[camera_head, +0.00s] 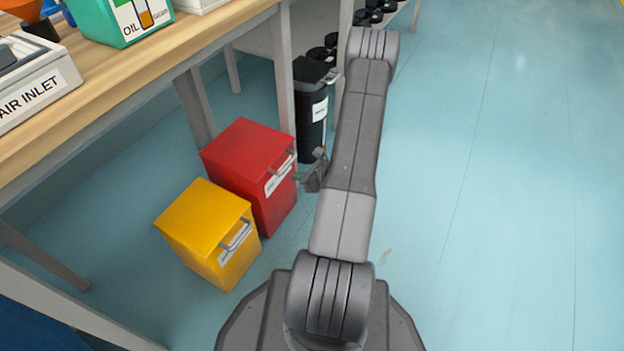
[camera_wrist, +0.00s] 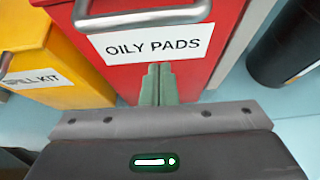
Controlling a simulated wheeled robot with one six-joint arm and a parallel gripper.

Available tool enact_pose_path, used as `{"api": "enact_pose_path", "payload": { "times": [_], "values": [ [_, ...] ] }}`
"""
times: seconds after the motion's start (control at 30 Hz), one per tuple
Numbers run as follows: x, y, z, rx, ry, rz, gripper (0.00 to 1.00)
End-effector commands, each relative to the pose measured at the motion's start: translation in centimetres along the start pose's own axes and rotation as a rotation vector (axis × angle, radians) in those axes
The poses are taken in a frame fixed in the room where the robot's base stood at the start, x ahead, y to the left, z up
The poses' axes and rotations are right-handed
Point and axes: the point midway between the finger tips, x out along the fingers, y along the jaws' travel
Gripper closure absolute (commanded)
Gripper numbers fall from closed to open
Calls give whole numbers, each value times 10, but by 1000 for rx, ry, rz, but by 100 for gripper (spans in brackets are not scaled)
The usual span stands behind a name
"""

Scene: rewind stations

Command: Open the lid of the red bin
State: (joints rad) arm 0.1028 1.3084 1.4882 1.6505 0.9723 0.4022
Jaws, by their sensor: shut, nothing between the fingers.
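The red bin (camera_head: 262,185) stands on the floor under the workbench, its lid (camera_head: 246,149) closed. In the wrist view the red bin (camera_wrist: 118,78) carries a white label reading "OILY PADS" and a grey bar handle (camera_wrist: 135,17) above the label. The handle also shows in the head view (camera_head: 282,163). My gripper (camera_wrist: 157,70) is shut and empty, its green fingertips in front of the bin's face just below the label, below the handle. I cannot tell whether the fingertips touch the bin. In the head view my gripper (camera_head: 300,177) is at the bin's right side.
A yellow bin (camera_head: 205,231) with its own handle stands beside the red one, nearer me. A black canister (camera_head: 310,110) stands behind the red bin by a table leg. The workbench (camera_head: 120,70) overhangs at left. Open blue floor (camera_head: 500,200) lies to the right.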

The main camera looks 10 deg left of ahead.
Motion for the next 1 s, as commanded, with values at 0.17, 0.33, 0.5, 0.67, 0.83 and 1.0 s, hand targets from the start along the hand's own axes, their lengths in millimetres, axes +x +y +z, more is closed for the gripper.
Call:
{"api": "enact_pose_path", "payload": {
  "times": [0.17, 0.33, 0.5, 0.67, 0.83, 1.0],
  "values": [
    [-10, -1, 22, -3, 0, -2, 100],
    [-14, 0, 34, -2, 0, -1, 100],
    [-16, 0, 38, 1, 0, 0, 100],
    [-16, 0, 38, 1, 0, 0, 100],
    [-17, 0, 38, 0, 1, 0, 100],
    [-20, 0, 44, -1, 13, 0, 100]
  ]
}}
